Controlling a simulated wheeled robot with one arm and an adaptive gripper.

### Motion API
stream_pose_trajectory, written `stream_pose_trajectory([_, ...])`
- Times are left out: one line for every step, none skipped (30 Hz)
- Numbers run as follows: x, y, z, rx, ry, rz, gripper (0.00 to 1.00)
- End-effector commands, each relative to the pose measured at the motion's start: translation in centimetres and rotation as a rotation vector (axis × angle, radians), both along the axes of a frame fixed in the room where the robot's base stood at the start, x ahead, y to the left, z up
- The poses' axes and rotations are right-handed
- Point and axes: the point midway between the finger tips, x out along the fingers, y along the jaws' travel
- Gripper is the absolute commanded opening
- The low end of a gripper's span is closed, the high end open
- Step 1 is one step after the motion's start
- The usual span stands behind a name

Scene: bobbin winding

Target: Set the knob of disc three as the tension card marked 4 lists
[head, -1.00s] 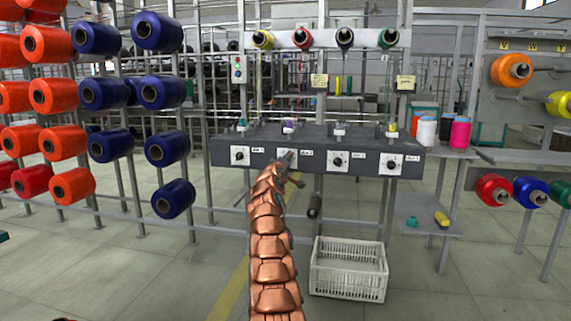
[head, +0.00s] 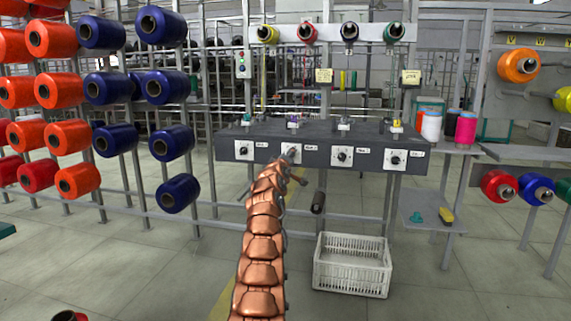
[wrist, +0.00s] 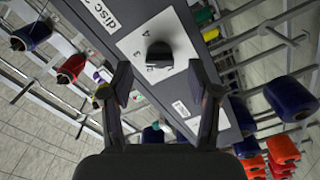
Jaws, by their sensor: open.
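A dark control panel (head: 325,137) carries a row of black knobs on white plates, with a small label right of each. The third knob from the left (head: 342,155) is uncovered in the head view. My gripper (head: 296,178) is in front of the panel, left of that knob, near the second plate. In the wrist view my gripper (wrist: 165,90) is open and empty. A black knob (wrist: 158,55) on a numbered plate lies beyond its fingertips, apart from them.
A white crate (head: 352,265) stands on the floor below the panel. A side shelf (head: 430,212) is at the right, with thread cones above it. Orange and blue cones (head: 174,193) fill racks at the left. The floor before the panel is mostly clear.

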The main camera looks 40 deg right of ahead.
Motion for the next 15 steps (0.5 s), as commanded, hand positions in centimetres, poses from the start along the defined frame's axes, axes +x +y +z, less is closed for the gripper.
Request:
stream_pose_trajectory([0.0, 0.4, 0.1, -0.001, -0.001, 0.003, 0.60])
stream_pose_trajectory([0.0, 0.5, 0.1, -0.001, -0.001, 0.003, 0.60])
stream_pose_trajectory([-0.2, 0.6, 0.2, -0.002, -0.001, 0.001, 0.60])
stream_pose_trajectory([-0.2, 0.7, 0.2, -0.002, -0.001, 0.002, 0.60])
stream_pose_trajectory([-0.3, 0.9, 0.2, -0.001, -0.001, 0.003, 0.60])
stream_pose_trajectory([-0.4, 1.0, 0.2, -0.002, -0.001, 0.002, 0.60])
stream_pose_trajectory([-0.5, 1.2, 0.2, -0.001, -0.002, 0.002, 0.60])
stream_pose_trajectory([-0.6, 1.2, 0.2, -0.001, -0.002, 0.001, 0.60])
stream_pose_trajectory([-0.7, 1.4, 0.2, -0.001, -0.002, 0.003, 0.60])
stream_pose_trajectory([-0.7, 1.6, 0.2, -0.001, -0.002, 0.003, 0.60])
stream_pose_trajectory([-0.9, 1.6, 0.2, 0.000, -0.001, 0.002, 0.60])
stream_pose_trajectory([-1.0, 1.8, 0.2, 0.000, -0.001, 0.002, 0.60])
stream_pose_trajectory([-1.1, 1.9, 0.2, 0.001, -0.001, 0.001, 0.60])
stream_pose_trajectory([-1.1, 2.0, 0.1, 0.001, -0.002, 0.002, 0.60])
stream_pose_trajectory([-1.3, 2.2, 0.1, 0.003, -0.002, 0.002, 0.60])
